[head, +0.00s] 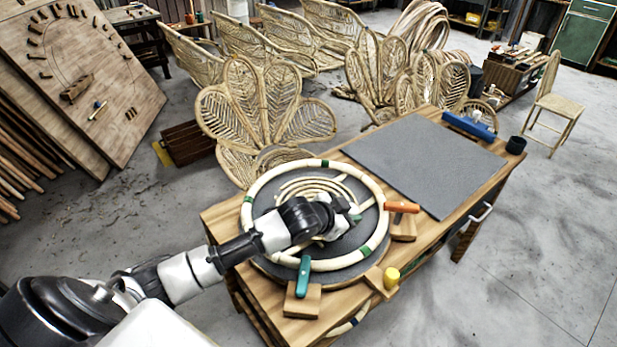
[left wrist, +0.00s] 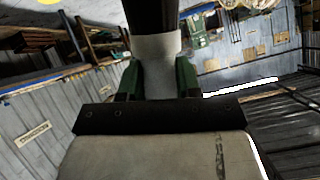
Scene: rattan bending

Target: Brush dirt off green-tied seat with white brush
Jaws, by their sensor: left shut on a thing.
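The green-tied seat is a round pale rattan ring (head: 262,184) with dark green bindings, lying on a dark round plate on the wooden bench. Smaller curved rattan strips show inside it. My left arm reaches in from the left, and my left gripper (head: 340,213) is over the inside of the ring. In the left wrist view its green-sided fingers (left wrist: 159,82) are shut on a pale piece with a dark upper part, which I take as the white brush (left wrist: 158,52). Its bristles are hidden. I cannot make out dirt on the seat. My right gripper is not in view.
Clamps with orange (head: 402,207) and teal (head: 303,277) handles stand at the ring's edge, beside a yellow knob (head: 391,278).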

